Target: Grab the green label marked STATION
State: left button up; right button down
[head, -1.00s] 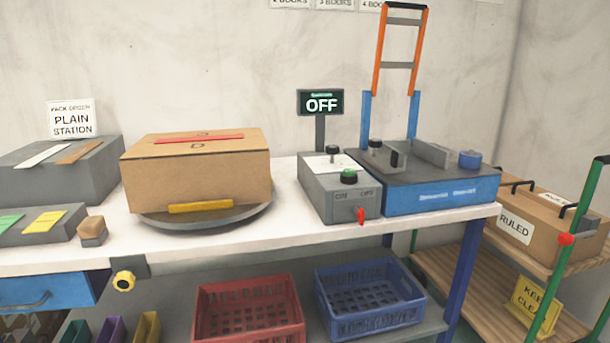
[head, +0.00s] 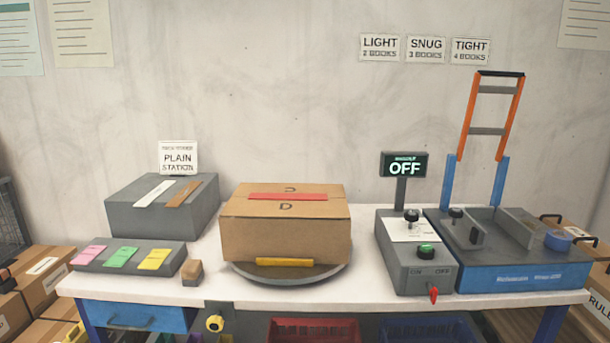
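The green label (head: 122,257) lies flat on the low grey label block (head: 130,268) at the left of the white table. A pink label (head: 90,255) lies to its left and a yellow label (head: 154,259) to its right. Any print on the green label is too small to read. A sign (head: 178,158) behind reads PLAIN STATION. Neither of my grippers is in view.
A cardboard box (head: 285,235) sits on a round turntable (head: 340,272) mid-table. A small brown-topped block (head: 192,273) stands right of the label block. A taller grey block (head: 160,215) stands behind. Grey and blue machines (head: 510,275) fill the right side.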

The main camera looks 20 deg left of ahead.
aim_at(119, 258)
jog(key=i+j+u, duration=0.25)
jog(key=j, duration=0.3)
jog(key=i+j+u, duration=0.2)
jog(key=j, duration=0.3)
jog(key=i+j+u, duration=0.25)
jog(key=j, duration=0.25)
jog(key=i+j+u, duration=0.25)
jog(key=j, duration=0.15)
